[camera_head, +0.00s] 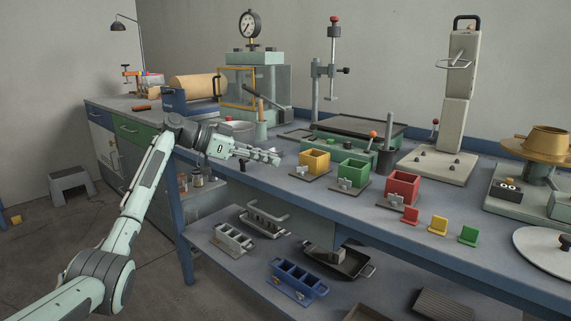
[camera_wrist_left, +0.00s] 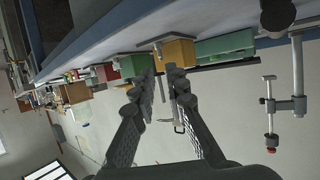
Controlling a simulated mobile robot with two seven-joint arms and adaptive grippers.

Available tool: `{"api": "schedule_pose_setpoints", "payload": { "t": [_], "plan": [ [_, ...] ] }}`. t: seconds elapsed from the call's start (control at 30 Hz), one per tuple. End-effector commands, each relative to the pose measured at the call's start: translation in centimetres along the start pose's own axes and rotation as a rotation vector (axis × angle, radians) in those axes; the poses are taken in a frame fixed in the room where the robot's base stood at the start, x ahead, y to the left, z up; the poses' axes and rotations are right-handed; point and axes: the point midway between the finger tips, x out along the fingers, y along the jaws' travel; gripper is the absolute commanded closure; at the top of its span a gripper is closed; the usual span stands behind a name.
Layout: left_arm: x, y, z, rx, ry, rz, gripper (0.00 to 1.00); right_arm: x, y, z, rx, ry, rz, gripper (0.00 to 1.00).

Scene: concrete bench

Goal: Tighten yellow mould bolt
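The yellow mould (camera_head: 315,161) is an open-topped cube on a dark base plate near the bench's front edge, with a small grey clamp bolt (camera_head: 303,171) on its front left. My left gripper (camera_head: 278,157) is just left of the mould, apart from it, and points at it. In the left wrist view its fingers (camera_wrist_left: 161,72) are parted by a narrow gap with nothing between them. The yellow mould (camera_wrist_left: 176,50) shows upside down beyond the fingertips there; its bolt is hard to make out. My right gripper is not in view.
A green mould (camera_head: 353,172) and a red mould (camera_head: 403,187) stand to the right. Small red (camera_head: 410,215), yellow (camera_head: 438,224) and green (camera_head: 468,235) brackets line the front edge. A grey-green cup with tools (camera_head: 261,131) stands behind my gripper. A stand with a red knob (camera_head: 334,60) rises behind.

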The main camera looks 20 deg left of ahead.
Motion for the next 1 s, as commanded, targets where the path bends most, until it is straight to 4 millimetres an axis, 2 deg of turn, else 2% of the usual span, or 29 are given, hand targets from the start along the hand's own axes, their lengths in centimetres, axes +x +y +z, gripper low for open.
{"api": "schedule_pose_setpoints", "payload": {
  "t": [0.1,0.3,1.0],
  "plan": [
    [-2.4,0.0,0.0,0.001,0.0,-0.002,0.87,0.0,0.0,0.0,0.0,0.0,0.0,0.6],
    [-4.4,0.0,0.0,0.0,0.0,0.0,0.87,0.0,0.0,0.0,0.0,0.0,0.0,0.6],
    [-4.7,0.0,0.0,0.0,0.0,0.001,0.87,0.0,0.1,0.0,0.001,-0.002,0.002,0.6]
  ]
}}
